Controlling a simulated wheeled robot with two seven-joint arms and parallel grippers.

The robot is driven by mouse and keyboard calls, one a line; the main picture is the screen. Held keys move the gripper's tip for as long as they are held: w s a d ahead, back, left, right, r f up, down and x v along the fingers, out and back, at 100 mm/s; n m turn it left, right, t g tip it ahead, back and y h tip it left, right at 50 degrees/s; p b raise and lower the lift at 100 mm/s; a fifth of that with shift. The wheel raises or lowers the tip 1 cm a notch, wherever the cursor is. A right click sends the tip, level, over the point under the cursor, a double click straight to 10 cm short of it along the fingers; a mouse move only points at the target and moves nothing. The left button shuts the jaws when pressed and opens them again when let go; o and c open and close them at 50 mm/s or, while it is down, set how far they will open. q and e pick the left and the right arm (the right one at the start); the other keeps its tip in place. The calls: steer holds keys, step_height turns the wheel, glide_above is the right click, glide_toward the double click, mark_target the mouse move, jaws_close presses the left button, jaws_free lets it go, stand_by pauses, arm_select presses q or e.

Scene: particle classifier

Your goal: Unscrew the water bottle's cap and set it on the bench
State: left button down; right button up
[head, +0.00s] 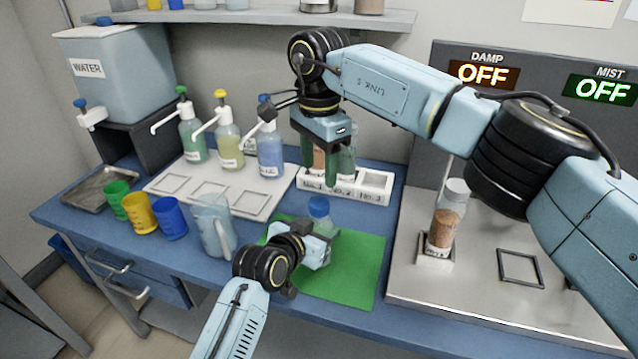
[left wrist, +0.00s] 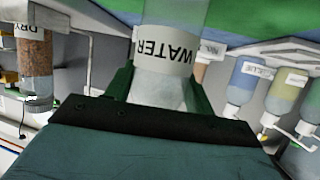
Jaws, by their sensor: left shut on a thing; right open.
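The water bottle stands upright on the green mat (head: 340,285) in the head view, with its blue cap (head: 319,206) on top. In the left wrist view the bottle (left wrist: 168,55) appears upside down with its WATER label between two green fingers. My left gripper (head: 322,240) is shut on the bottle's body, below the cap. My right gripper (head: 319,172) is open and empty, pointing down behind and above the cap, apart from it. The bottle's lower part is mostly hidden by the left gripper in the head view.
A white rack (head: 375,183) with jars stands behind the mat. A clear jug (head: 212,225) and coloured cups stand left of it. Pump bottles (head: 228,140) are at the back left. A jar (head: 446,222) stands on the metal plate at right. The mat's front is clear.

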mark_target(319, 202)
steer(key=m, duration=0.3)
steer(key=shift+m, duration=0.4)
steer(key=m, duration=0.3)
steer(key=shift+m, duration=0.4)
steer(key=m, duration=0.3)
steer(key=shift+a+m, duration=0.1)
steer(key=shift+m, duration=0.3)
steer(key=m, duration=0.3)
steer(key=shift+m, duration=0.3)
steer(key=m, duration=0.3)
steer(key=shift+m, duration=0.4)
steer(key=m, duration=0.9)
steer(key=shift+m, duration=0.3)
steer(key=m, duration=0.5)
steer(key=shift+m, duration=0.3)
steer(key=m, duration=0.3)
steer(key=shift+m, duration=0.3)
steer(key=m, duration=0.3)
steer(key=shift+m, duration=0.4)
steer(key=m, duration=0.4)
steer(key=shift+m, duration=0.3)
steer(key=shift+f+m, duration=0.3)
steer(key=shift+f, duration=0.1)
step_height(319, 202, down, 7)
steer(key=shift+f, duration=0.15)
